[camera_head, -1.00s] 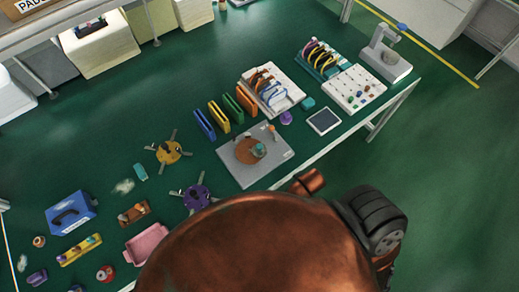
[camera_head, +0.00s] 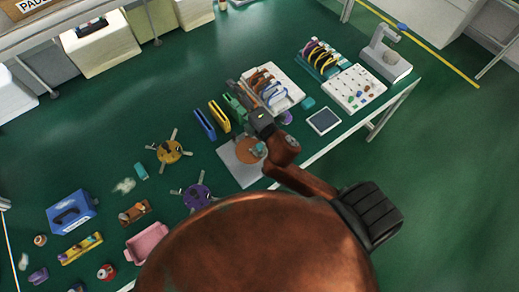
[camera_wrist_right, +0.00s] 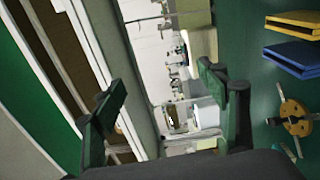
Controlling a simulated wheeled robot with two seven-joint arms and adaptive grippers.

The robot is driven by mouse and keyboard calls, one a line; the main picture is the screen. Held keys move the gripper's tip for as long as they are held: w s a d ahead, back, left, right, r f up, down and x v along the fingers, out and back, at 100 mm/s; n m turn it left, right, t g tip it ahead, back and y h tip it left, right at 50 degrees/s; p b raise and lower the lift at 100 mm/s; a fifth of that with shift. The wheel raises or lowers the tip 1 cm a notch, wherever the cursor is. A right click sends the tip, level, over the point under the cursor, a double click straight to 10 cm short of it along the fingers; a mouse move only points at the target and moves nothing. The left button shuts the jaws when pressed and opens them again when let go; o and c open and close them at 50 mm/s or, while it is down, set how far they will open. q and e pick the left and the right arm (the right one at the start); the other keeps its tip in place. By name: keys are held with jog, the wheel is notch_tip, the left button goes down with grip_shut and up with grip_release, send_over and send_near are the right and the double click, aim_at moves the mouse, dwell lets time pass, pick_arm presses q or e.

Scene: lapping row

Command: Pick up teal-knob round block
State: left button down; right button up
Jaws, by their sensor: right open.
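The round block with the teal knob (camera_head: 259,147) sits on a brown-orange disc (camera_head: 244,152) on the grey plate (camera_head: 233,170) near the table's front edge in the head view. My right arm now covers part of the plate. My right gripper (camera_head: 240,92) is above the table, beyond the block, close to the green stand and the white rack. In the right wrist view its two fingers (camera_wrist_right: 160,100) are apart with nothing between them. The block does not show in that view. My left gripper is not in view.
Blue, yellow and green upright stands (camera_head: 219,116) are left of the arm, with a white rack (camera_head: 285,92) behind. A dark tablet (camera_head: 324,121) and a purple piece (camera_head: 286,117) are to the right. A purple spoked fixture (camera_head: 197,197) is at the left.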

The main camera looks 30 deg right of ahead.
jog(key=s+a+r+n+g+y, duration=0.1)
jog(key=a+r+n+y, duration=0.35)
jog(key=a+n, duration=0.3)
jog(key=s+a+r+n+y, duration=0.1)
jog(key=a+r+n+y, duration=0.3)
jog(key=a+n+y, duration=0.3)
jog(key=s+a+f+n+g+y, duration=0.35)
jog(key=s+a+n+g, duration=0.5)
jog(key=n, duration=0.85)
jog(key=n+g+h, duration=0.8)
jog(key=n+h, duration=0.9)
jog(key=n, duration=0.3)
send_over(260, 146)
jog(key=f, duration=2.3)
jog(key=shift+w+a+f, duration=0.15)
jog(key=shift+w+a, duration=0.05)
jog(key=shift+a, duration=0.2)
jog(key=shift+d+f, duration=0.2)
jog(key=shift+f, duration=0.35)
jog(key=shift+d+f, duration=0.15)
jog(key=shift+f, duration=0.4)
jog(key=shift+s+f+p, duration=0.1)
jog(key=shift+f+p, duration=0.45)
jog(key=shift+f, duration=2.2)
